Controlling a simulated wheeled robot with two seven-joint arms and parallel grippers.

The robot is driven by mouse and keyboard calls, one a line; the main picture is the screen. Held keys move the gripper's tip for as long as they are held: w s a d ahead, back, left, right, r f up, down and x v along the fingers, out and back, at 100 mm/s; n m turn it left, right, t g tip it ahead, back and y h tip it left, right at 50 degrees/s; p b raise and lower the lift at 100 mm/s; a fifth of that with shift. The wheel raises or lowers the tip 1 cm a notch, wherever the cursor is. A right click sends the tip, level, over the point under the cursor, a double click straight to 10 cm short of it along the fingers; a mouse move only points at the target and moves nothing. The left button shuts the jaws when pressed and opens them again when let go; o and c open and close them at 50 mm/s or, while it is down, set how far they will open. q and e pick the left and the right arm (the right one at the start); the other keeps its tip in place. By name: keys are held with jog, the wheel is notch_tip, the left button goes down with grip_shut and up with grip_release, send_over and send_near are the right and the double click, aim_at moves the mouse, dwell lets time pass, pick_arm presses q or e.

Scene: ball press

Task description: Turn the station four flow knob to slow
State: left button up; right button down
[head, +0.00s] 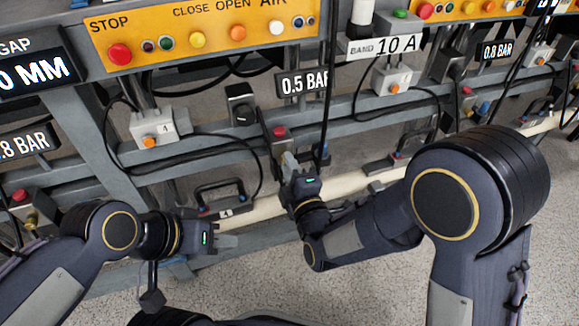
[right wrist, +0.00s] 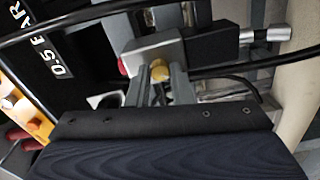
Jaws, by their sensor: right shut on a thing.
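My right gripper (head: 289,160) reaches up to the small valve block below the 0.5 BAR display (head: 303,84). In the right wrist view its two grey fingers (right wrist: 160,78) are shut on a small brass-yellow knob (right wrist: 160,73), which shows between the fingertips. A red button (head: 279,132) sits just above the fingers in the head view, where the knob itself is hidden. My left gripper (head: 232,241) is empty, in front of the lower rail. Its finger gap is too unclear to judge.
A white box marked 4 (head: 153,127) with an orange button is on the rail at left. A black handle (head: 221,193) with a plate marked 4 is low in the middle. Black cables hang close to my right gripper. An orange button panel (head: 205,28) runs above.

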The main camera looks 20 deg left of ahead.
jog(key=c, duration=1.3)
grip_release()
jog(key=p+v, duration=0.1)
jog(key=v, duration=0.7)
jog(key=shift+w, duration=0.1)
